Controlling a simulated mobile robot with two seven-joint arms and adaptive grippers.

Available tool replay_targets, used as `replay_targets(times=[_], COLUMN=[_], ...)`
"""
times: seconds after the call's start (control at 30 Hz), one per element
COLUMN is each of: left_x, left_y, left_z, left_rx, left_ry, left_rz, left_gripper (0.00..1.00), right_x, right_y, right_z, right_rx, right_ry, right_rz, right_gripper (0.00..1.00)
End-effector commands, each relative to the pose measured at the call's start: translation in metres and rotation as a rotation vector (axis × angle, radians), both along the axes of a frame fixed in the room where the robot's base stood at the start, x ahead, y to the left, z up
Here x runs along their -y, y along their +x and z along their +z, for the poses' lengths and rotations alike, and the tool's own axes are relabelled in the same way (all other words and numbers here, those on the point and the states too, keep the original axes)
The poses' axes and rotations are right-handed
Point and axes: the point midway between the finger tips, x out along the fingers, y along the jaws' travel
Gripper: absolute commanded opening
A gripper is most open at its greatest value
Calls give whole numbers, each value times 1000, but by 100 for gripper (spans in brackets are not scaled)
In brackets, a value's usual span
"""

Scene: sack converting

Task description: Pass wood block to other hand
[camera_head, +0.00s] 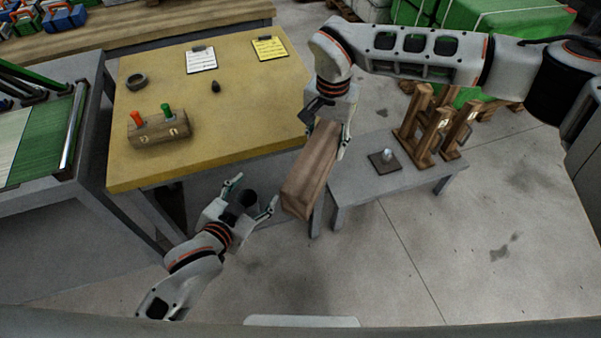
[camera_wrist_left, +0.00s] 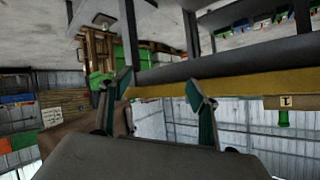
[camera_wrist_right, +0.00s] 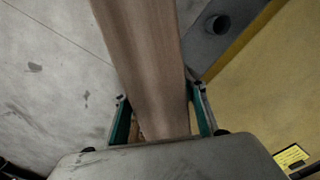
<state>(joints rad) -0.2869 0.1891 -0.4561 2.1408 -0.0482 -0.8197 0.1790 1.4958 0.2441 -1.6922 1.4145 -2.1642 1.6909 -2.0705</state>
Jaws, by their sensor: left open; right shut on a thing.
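The wood block (camera_head: 308,175) is a long brown bar, held tilted in the air between the yellow table and the small grey bench. My right gripper (camera_head: 325,142) is shut on its upper end. In the right wrist view the block (camera_wrist_right: 150,55) runs between the two fingers and away from the camera. My left gripper (camera_head: 256,191) is open and empty, just left of the block's lower end and apart from it. In the left wrist view the left fingers (camera_wrist_left: 160,84) stand apart with nothing between them. A brown shape at the left there is partly hidden and unclear.
The grey bench (camera_head: 350,190) holds wooden stands (camera_head: 415,125) and a small dark plate (camera_head: 384,161). Open floor lies in front.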

Motion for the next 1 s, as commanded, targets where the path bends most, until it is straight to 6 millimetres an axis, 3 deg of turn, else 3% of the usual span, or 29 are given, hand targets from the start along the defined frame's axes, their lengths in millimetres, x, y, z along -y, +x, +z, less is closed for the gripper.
replay_targets(times=[0.03,0.2,0.5,0.7,1.0], left_x=[8,25,52,80,105], left_y=[14,35,36,15,-35], left_z=[28,93,166,189,183], left_rx=[42,132,232,242,114], left_ry=[24,85,79,-14,-186], left_rz=[-13,-27,-46,-83,-45], left_gripper=[61,61,61,61,61], right_x=[-1,-1,-1,-1,-1], right_y=[1,1,0,0,0], right_z=[2,2,2,2,2], right_rx=[2,2,2,2,2], right_ry=[2,2,2,2,2], right_rz=[0,0,0,0,0], right_gripper=[0,0,0,0,0])
